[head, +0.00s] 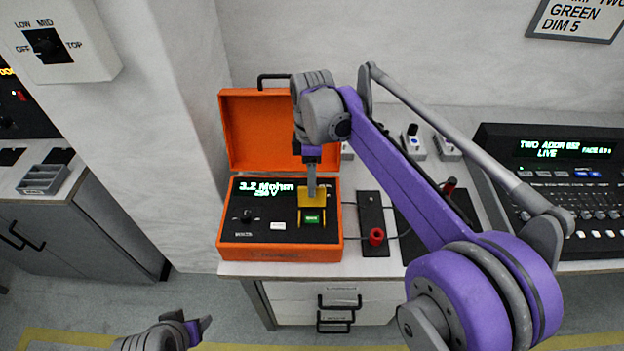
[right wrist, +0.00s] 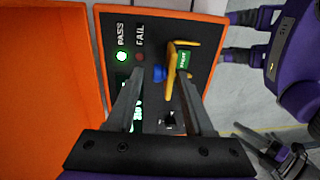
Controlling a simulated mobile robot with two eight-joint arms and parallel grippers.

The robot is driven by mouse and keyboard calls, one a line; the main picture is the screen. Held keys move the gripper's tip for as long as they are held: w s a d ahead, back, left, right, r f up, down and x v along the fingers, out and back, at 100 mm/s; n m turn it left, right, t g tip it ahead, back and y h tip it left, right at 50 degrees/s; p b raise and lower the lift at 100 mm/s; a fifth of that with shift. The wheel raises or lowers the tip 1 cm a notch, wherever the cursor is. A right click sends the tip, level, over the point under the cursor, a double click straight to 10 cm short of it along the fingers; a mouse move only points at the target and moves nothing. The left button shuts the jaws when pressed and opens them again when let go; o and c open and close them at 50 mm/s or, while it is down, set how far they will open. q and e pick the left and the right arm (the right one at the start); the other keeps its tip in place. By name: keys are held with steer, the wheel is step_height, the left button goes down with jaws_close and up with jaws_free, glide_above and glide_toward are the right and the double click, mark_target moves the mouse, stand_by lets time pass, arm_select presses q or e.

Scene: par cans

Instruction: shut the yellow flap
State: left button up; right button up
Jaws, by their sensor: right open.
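The yellow flap (head: 318,200) is on the black panel of the orange tester case (head: 282,253). It stands raised, and the green button (head: 312,219) in front of it shows uncovered. The yellow flap (right wrist: 171,78) and the green button (right wrist: 183,60) also show in the right wrist view. My right gripper (head: 311,193) points down at the flap from behind and above; its jaws (right wrist: 159,72) are open with nothing between them. Whether a finger touches the flap is unclear. My left gripper (head: 203,328) is low, away from the case; its jaws are not clear.
The case's orange lid (head: 258,125) stands open behind the panel. A black strip with a red terminal (head: 376,236) lies to its right, with cables. A lighting console (head: 560,185) stands at the far right. The floor in front is free.

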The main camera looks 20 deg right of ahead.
steer(key=shift+f, duration=0.1)
jaws_close()
